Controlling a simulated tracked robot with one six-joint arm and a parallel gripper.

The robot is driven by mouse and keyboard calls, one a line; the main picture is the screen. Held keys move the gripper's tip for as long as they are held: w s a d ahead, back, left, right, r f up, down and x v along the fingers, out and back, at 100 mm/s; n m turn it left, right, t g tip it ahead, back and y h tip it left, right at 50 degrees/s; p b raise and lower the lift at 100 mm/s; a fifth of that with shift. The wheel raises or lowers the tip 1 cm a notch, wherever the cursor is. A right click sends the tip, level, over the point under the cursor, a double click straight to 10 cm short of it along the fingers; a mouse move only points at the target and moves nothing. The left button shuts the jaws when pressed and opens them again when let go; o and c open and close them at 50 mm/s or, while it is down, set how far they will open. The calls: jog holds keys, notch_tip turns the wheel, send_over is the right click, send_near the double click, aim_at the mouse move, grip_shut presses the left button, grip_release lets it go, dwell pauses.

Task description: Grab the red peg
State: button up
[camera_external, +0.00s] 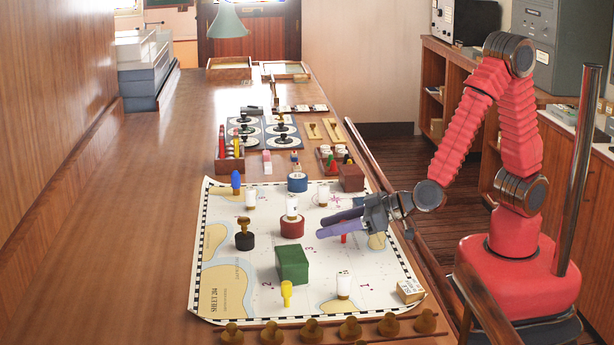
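A small red peg (343,239) stands on the chart (225,215), right of its middle. Only its lower part shows; the rest is hidden by my gripper's near finger. My gripper (319,226) reaches in from the right, low over the chart, with its two purple fingers pointing left. The fingers look apart, with a narrow gap between them and nothing visible in it. The peg is beneath or behind the near finger; I cannot tell whether they touch.
A red round block (292,229) with a white peg on it stands just left of my fingertips. A green block (292,265) is in front, and a cream cylinder (376,241) is close on the right. A yellow peg (287,291) and other pegs stand around. The table's left side is clear.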

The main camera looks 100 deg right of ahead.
jog(key=shift+w+d+f, duration=0.1)
jog(key=shift+w+f, duration=0.05)
jog(key=shift+w, duration=0.15)
dwell(0.4)
grip_shut()
